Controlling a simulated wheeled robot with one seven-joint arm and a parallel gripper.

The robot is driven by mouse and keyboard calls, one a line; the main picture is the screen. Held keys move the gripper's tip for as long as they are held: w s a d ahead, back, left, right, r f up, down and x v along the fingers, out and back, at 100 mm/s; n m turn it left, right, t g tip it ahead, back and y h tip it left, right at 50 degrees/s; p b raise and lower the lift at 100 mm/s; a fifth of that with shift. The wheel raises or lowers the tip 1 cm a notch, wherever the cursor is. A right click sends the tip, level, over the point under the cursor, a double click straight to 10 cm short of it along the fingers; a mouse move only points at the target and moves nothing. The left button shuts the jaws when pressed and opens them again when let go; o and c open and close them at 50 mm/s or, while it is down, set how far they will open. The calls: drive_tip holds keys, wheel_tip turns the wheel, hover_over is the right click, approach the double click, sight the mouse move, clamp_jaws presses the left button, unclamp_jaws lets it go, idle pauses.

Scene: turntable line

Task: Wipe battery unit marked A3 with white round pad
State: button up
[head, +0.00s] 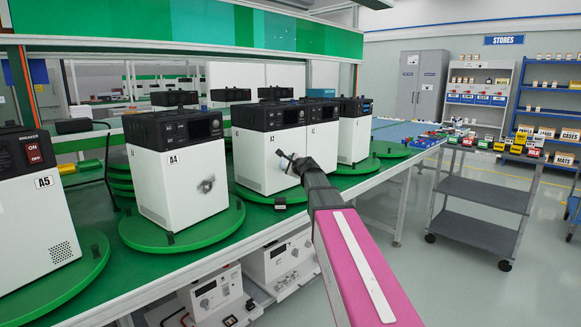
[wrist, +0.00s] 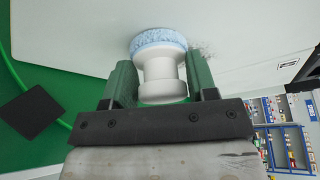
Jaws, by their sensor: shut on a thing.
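The battery unit that appears marked A3 (head: 258,160) is a white box with a black top on a green turntable. Its small label is hard to read. My gripper (head: 292,163) is at its front face. In the wrist view my gripper (wrist: 158,88) is shut on the white round pad (wrist: 160,72), around its white spool-like handle. The pad's speckled blue face points at the unit's white panel (wrist: 90,35), touching or very close; I cannot tell which. A grey scribbled smudge (wrist: 206,51) shows on the panel just right of the pad.
Unit A4 (head: 170,190), with a grey smudge, stands to the left on its own turntable (head: 140,236). Unit A5 (head: 40,225) is at far left. More units stand close on the right. A grey cart (head: 485,190) stands at right on open floor.

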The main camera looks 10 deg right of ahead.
drive_tip(key=w+d, duration=0.6)
drive_tip(key=d, duration=0.2)
idle(1.3)
drive_tip(key=shift+s+a, duration=1)
drive_tip(key=shift+a, duration=0.35)
drive_tip(key=shift+s+a, duration=1.05)
drive_tip(key=shift+a, duration=0.25)
drive_tip(key=shift+s+a, duration=1)
drive_tip(key=shift+a, duration=0.35)
drive_tip(key=shift+w+d, duration=0.1)
drive_tip(key=shift+w, duration=0.05)
